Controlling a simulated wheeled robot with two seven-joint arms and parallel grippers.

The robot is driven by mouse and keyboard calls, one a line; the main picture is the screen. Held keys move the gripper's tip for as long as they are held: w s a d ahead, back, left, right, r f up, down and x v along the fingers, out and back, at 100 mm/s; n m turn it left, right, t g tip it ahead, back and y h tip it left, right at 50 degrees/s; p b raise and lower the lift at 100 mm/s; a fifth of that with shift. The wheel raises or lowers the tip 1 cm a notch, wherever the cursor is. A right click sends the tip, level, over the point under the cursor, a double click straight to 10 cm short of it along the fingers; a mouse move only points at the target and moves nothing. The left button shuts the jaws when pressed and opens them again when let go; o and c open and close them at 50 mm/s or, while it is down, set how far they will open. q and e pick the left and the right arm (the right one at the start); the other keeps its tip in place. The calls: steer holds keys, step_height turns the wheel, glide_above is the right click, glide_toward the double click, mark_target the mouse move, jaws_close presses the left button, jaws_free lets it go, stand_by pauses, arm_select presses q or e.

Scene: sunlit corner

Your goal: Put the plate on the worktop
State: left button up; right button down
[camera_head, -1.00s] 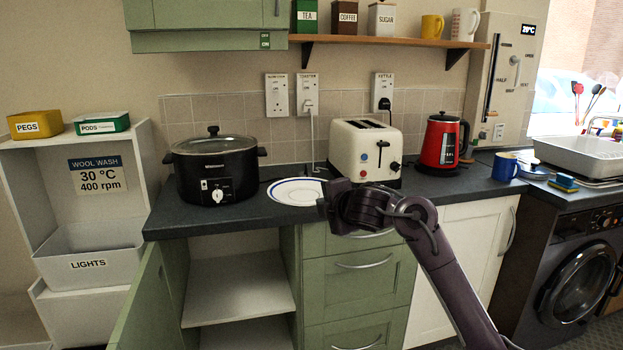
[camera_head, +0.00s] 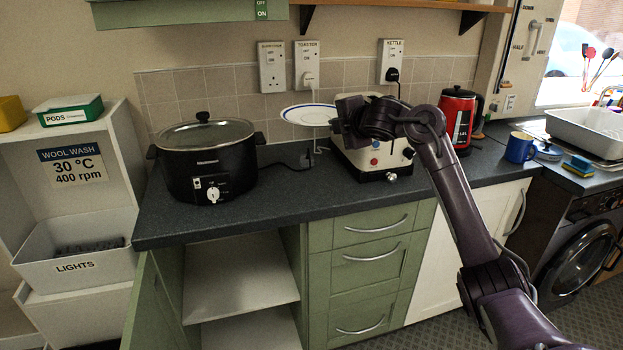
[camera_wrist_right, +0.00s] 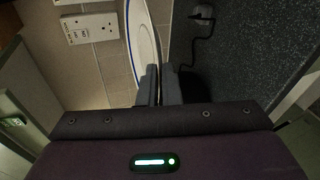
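The white plate with a blue rim (camera_head: 308,115) is in the air above the worktop (camera_head: 290,200), in front of the wall tiles and left of the toaster. My right gripper (camera_head: 337,122) is at the plate's right edge and shut on its rim. In the right wrist view the plate (camera_wrist_right: 145,42) shows nearly edge-on, its rim running between the fingers (camera_wrist_right: 159,86). The plate's right edge is hidden behind the fingers in the head view. My left gripper is not in view.
A black slow cooker (camera_head: 207,165) stands on the worktop at left. The cream toaster (camera_head: 375,160), partly behind my right arm, and the red kettle (camera_head: 458,118) stand at right. The worktop between cooker and toaster is clear except for a cable. A cupboard door (camera_head: 145,305) below stands open.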

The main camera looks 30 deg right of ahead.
glide_above(335, 203)
step_height(335, 203, down, 15)
steer(key=shift+r+b, duration=0.15)
steer(key=shift+b, duration=0.15)
steer(key=shift+f, duration=2.25)
steer(key=shift+f, duration=0.15)
steer(key=c, duration=1.9)
jaws_free()
